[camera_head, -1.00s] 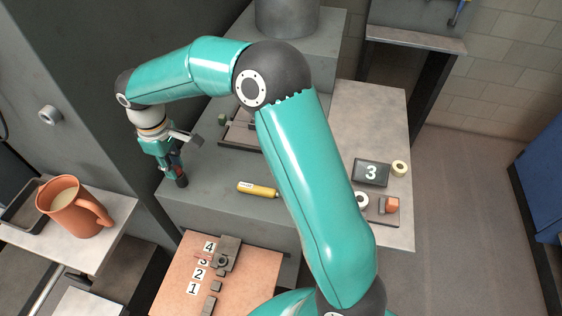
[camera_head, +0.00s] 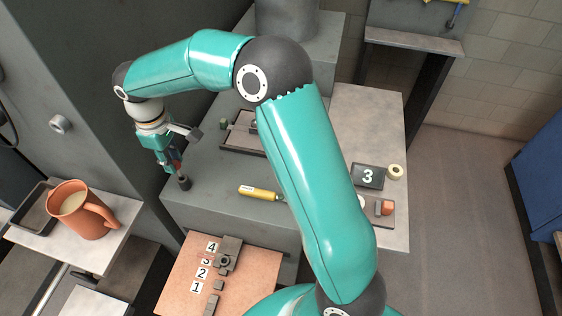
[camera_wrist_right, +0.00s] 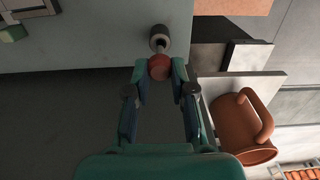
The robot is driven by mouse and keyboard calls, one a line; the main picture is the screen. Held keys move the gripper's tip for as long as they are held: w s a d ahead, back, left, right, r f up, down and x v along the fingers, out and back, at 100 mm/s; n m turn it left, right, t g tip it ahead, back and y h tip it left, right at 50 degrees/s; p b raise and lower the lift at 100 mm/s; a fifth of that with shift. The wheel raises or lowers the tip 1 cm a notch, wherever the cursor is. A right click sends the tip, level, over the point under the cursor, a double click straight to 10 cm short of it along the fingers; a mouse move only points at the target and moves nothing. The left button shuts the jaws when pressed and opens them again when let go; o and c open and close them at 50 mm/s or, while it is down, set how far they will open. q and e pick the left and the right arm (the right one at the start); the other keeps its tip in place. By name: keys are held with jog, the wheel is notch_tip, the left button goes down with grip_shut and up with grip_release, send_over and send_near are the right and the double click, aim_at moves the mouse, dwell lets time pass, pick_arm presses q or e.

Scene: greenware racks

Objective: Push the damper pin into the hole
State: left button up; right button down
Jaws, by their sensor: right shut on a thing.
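My right gripper (camera_wrist_right: 160,88) is shut on the red-brown rounded knob of the damper pin (camera_wrist_right: 159,69). In the head view the right gripper (camera_head: 174,166) is at the left end of the grey block, its fingers pointing down towards a dark round collar (camera_head: 184,183). In the wrist view the collar (camera_wrist_right: 160,38) is just beyond the knob. A short pale stretch of pin shows between knob and collar. The pin's end and the hole inside the collar are hidden, so I cannot tell how deep the pin is. My left gripper is not in view.
A yellow cylindrical tool (camera_head: 258,193) lies on the grey block (camera_head: 215,210). A terracotta jug (camera_head: 82,212) stands on a shelf at the left. A board with number labels (camera_head: 185,300) is in front. A black sign "3" (camera_head: 368,176) is at the right.

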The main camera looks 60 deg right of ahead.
jog(key=shift+r+p, duration=0.9)
jog(key=shift+r, duration=0.3)
